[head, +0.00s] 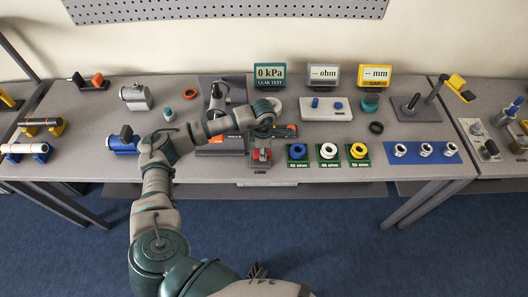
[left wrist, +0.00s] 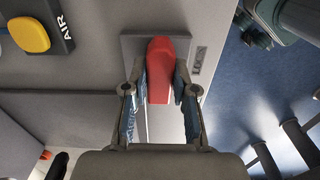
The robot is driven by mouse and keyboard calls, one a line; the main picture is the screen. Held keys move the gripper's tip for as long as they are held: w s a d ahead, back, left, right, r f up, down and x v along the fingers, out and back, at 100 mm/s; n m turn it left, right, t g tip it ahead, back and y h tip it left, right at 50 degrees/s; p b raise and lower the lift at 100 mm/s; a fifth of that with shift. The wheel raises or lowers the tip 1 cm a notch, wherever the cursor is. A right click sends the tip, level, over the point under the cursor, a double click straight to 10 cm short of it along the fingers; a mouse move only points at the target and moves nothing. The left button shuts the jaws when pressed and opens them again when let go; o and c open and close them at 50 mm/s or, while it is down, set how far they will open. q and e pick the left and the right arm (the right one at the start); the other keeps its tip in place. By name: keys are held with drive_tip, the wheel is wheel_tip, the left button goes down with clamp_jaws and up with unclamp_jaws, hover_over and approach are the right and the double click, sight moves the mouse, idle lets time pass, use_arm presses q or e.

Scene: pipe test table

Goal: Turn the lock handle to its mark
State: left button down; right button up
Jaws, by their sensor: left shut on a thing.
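The lock handle (left wrist: 158,62) is a red lever on a grey base plate (left wrist: 130,46) with a "LOCK" label beside it in the left wrist view. In the head view the red handle (head: 261,155) sits near the table's front edge, partly covered by my gripper. My left gripper (left wrist: 160,82) is shut on the handle, one finger on each side of it. In the head view my left gripper (head: 262,139) reaches down onto it from above. I cannot make out the mark.
A black block with a yellow button labelled "AIR" (left wrist: 32,34) is close by. Green trays with blue, white and yellow rings (head: 328,153) stand just right of the lock. Gauge displays (head: 270,75) stand behind. Blue floor lies beyond the table's front edge.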

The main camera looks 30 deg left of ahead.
use_arm(q)
drive_tip(key=shift+s+a+f, duration=0.1)
drive_tip(key=c, duration=0.9)
unclamp_jaws()
drive_tip(key=shift+a, duration=0.1)
wheel_tip(320, 180, up, 12)
drive_tip(key=shift+a, duration=0.1)
